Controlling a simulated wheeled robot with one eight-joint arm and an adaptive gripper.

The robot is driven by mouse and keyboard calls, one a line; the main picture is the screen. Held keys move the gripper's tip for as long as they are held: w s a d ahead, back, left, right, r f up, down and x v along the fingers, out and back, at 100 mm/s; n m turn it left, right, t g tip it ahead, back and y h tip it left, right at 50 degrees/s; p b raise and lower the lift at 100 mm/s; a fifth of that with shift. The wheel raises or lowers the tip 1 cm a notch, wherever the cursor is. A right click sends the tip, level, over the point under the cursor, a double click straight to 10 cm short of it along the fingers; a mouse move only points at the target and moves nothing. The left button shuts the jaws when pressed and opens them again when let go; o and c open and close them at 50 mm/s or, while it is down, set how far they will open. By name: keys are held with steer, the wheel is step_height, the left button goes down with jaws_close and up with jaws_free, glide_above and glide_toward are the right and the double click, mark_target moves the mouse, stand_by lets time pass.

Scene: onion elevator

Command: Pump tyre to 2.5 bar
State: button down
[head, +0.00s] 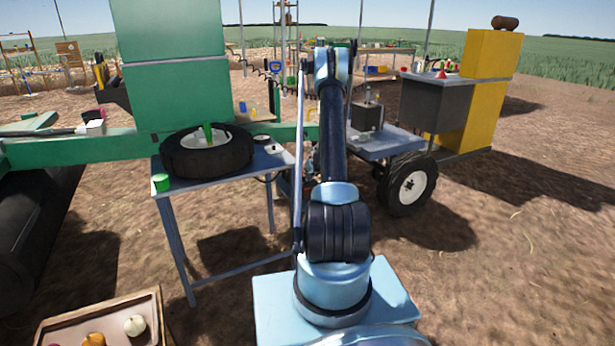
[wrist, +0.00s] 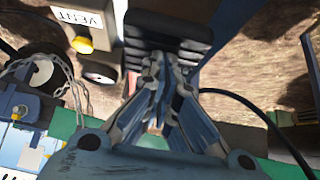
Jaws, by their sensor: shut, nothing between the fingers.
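A black tyre (head: 190,160) with a pale hub lies flat on a grey-blue table, with a green upright part (head: 208,132) at its middle. My gripper (wrist: 162,68) shows in the wrist view with its pale blue fingers drawn together and nothing between them. A dark ribbed block (wrist: 168,28) lies just beyond the fingertips; I cannot tell whether they touch it. Left of it are a white VENT label (wrist: 80,17), a yellow button (wrist: 82,45) and a small dark round face (wrist: 98,74). No pressure reading is legible. In the head view the gripper cannot be made out behind my arm.
A green cup (head: 160,182) stands at the table's (head: 183,187) front left corner. A wheeled cart (head: 385,143) is right of my arm, with a yellow cabinet (head: 485,90) behind. A black hose (wrist: 245,103) curves right of the gripper. A tray (head: 100,310) of onions is at lower left.

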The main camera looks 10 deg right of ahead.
steer(key=shift+s+a+f, duration=0.1)
steer(key=shift+s+f, duration=0.2)
steer(key=shift+w+r, duration=0.1)
steer(key=shift+r, duration=0.45)
steer(key=r, duration=0.3)
steer(key=shift+s+r, duration=0.3)
steer(key=shift+r, duration=0.1)
steer(key=s+v, duration=0.1)
steer(key=v, duration=0.8)
steer(key=shift+d+f, duration=0.25)
steer(key=shift+f, duration=0.2)
steer(key=shift+w+r, duration=0.1)
steer(key=shift+w, duration=0.05)
steer(key=w+a+r+g, duration=0.2)
steer(key=w+r, duration=0.5)
steer(key=r, duration=0.3)
steer(key=shift+w+a+r+g+h, duration=0.15)
steer(key=shift+w+a+g+h, duration=0.15)
steer(key=shift+w+h, duration=0.1)
